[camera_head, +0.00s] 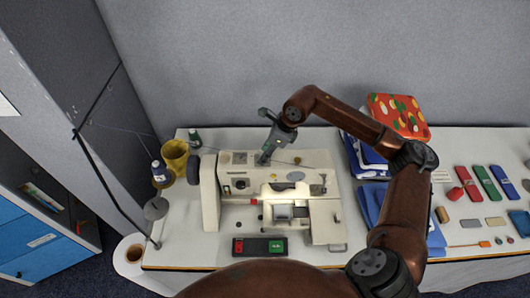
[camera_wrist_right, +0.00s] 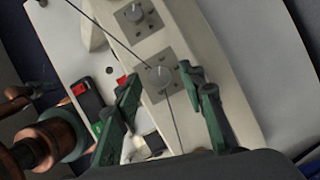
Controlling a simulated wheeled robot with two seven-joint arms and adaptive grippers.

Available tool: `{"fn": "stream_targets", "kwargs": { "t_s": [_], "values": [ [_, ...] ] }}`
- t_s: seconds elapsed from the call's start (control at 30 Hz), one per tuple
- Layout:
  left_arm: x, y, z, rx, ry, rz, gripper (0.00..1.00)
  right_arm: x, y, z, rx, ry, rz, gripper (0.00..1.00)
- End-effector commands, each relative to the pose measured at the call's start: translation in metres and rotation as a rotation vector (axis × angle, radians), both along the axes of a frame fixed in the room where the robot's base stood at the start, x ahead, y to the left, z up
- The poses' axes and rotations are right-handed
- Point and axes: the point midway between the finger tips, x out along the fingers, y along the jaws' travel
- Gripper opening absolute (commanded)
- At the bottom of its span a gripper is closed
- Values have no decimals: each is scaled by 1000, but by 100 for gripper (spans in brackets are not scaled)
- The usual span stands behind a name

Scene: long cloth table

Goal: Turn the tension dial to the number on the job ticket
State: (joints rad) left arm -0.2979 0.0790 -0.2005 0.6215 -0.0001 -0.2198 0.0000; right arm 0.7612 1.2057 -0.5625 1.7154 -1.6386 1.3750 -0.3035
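A cream sewing machine (camera_head: 209,195) stands on the table, left of the middle. My right gripper (camera_head: 263,158) points down at the back of its top. In the right wrist view my right gripper (camera_wrist_right: 160,76) is open, one green finger on each side of a round grey dial (camera_wrist_right: 158,78) on a square plate. I cannot tell whether the fingers touch it. A second similar dial (camera_wrist_right: 134,13) lies beyond it. Their markings are too small to read. I cannot make out a job ticket for certain. My left gripper is not in view.
A black box with red and green buttons (camera_head: 260,246) lies before the machine. A yellow cup (camera_head: 175,156) and thread spools stand left. Blue folded cloth (camera_head: 369,203), a patterned red bundle (camera_head: 399,114) and small sewing items lie right. A thread crosses above the machine.

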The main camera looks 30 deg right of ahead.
Motion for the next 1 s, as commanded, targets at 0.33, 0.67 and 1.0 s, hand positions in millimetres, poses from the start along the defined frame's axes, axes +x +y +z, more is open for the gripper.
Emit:
{"fn": "stream_targets", "kwargs": {
  "t_s": [0.33, 0.67, 1.0],
  "values": [
    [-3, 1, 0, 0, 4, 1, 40, 0, 0, 0, 0, 0, 0, 27],
    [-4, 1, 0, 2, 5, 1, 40, 0, 0, 0, 0, 0, -1, 4],
    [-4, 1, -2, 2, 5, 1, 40, 0, -1, 0, 0, 0, 14, 0]
  ]
}}
